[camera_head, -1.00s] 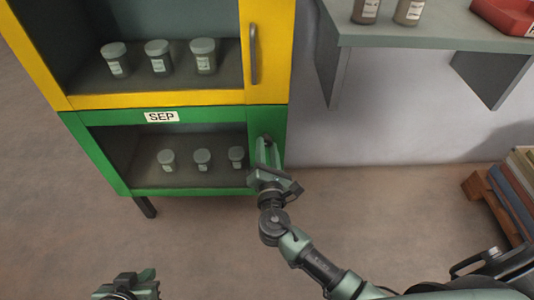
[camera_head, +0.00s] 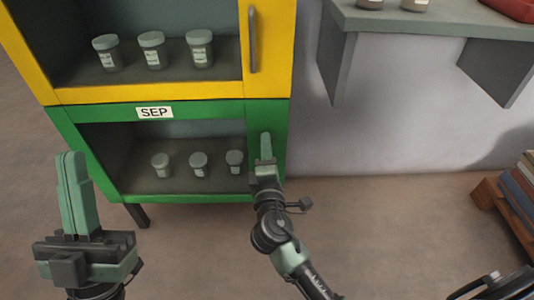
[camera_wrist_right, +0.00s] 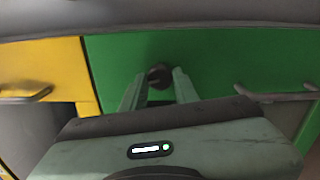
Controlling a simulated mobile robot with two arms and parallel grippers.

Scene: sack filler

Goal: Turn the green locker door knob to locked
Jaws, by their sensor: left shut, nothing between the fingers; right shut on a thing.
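The green locker door (camera_head: 279,115) is closed, below a yellow one, with a "SEP" label (camera_head: 154,113) on its top edge. A dark round knob (camera_wrist_right: 160,76) shows on the green panel in the right wrist view; in the head view my gripper hides it. My right gripper (camera_head: 266,140) is at the right side of the green door. In the right wrist view its fingers (camera_wrist_right: 159,84) are shut on the knob, one on each side. I cannot read the knob's setting. My left gripper (camera_head: 70,160) is shut and empty, raised at the lower left, apart from the locker.
The yellow door (camera_head: 268,75) has a vertical bar handle (camera_head: 252,40). A bar handle (camera_wrist_right: 277,95) on the green panel is beside the knob. Jars stand behind both door windows. A grey shelf (camera_head: 430,24) juts from the wall at right. A pallet (camera_head: 498,200) is at far right.

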